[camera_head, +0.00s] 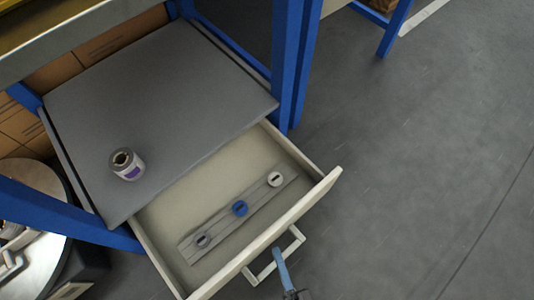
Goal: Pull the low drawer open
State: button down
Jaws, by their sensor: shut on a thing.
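The low drawer (325,186) is pulled out from under a dark grey shelf, so much of its pale inside shows. A light bar handle (297,233) stands out from its front. My gripper (278,253) is at the bottom of the picture, with a blue finger at the handle's bar. It is shut on the handle; the exact grip is hard to make out. Inside the drawer lies a grey strip (218,224) bearing a grey knob-like piece (203,240), a blue one (240,208) and a whitish one (275,179).
A small roll (126,164) with a purple-marked label stands on the grey shelf (170,90). Blue frame posts (290,60) rise beside the drawer. A round pale-topped object (30,200) stands at the left. The grey floor (420,170) to the right is clear.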

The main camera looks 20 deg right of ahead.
jog(key=shift+s+d, duration=0.2)
jog(key=shift+s, duration=0.5)
jog(key=c, duration=0.8)
grip_release()
jog(key=s+a+p, duration=0.1)
jog(key=s, duration=1.2)
